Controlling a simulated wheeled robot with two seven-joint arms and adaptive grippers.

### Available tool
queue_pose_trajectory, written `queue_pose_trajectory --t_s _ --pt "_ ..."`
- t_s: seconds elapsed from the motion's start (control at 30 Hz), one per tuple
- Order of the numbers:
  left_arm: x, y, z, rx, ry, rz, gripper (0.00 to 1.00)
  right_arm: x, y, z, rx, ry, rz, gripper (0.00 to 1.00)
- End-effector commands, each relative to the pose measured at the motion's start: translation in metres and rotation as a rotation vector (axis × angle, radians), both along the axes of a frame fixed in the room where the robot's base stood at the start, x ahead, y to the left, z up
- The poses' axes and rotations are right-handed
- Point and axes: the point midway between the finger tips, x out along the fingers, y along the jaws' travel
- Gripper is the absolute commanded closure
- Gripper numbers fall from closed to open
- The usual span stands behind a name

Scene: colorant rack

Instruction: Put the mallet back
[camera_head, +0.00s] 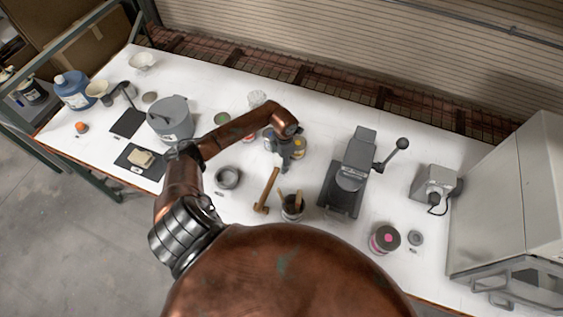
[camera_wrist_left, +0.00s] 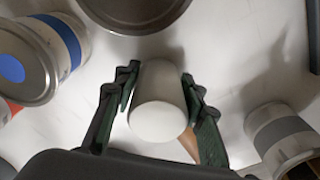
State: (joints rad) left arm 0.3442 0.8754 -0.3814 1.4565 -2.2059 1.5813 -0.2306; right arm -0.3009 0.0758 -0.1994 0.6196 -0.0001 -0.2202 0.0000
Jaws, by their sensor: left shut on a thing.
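The mallet's tan wooden handle (camera_head: 268,188) slants down the white tabletop, just below my left gripper (camera_head: 286,160) in the head view. In the left wrist view my left gripper (camera_wrist_left: 158,100) is shut around a pale cylinder, which looks like the mallet's head (camera_wrist_left: 158,118). A tan bit of handle shows beside it, partly behind a finger. The head itself is hidden by the gripper in the head view. I cannot tell whether the mallet touches the table. My right gripper is not in view.
A dark pot with wooden sticks (camera_head: 292,208) stands close right of the handle. A round grey dish (camera_head: 228,177) lies left of it. A lever press (camera_head: 348,175) stands further right.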

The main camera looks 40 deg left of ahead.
Motion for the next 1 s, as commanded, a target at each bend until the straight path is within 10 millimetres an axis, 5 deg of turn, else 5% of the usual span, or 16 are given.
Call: queue_pose_trajectory --t_s 0.3,0.33,0.53,1.0 --pt "0.001 0.0 -0.004 0.001 -0.003 -0.001 1.0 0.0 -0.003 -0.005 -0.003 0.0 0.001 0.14" --pt "0.001 0.0 -0.003 0.001 -0.002 -0.001 0.6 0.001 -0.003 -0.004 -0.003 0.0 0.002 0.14" --pt "0.001 0.0 -0.002 0.0 -0.001 -0.001 0.46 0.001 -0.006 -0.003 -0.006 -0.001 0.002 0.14" --pt "0.003 0.001 0.011 0.002 -0.006 -0.002 0.45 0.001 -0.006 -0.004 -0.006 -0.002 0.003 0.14"
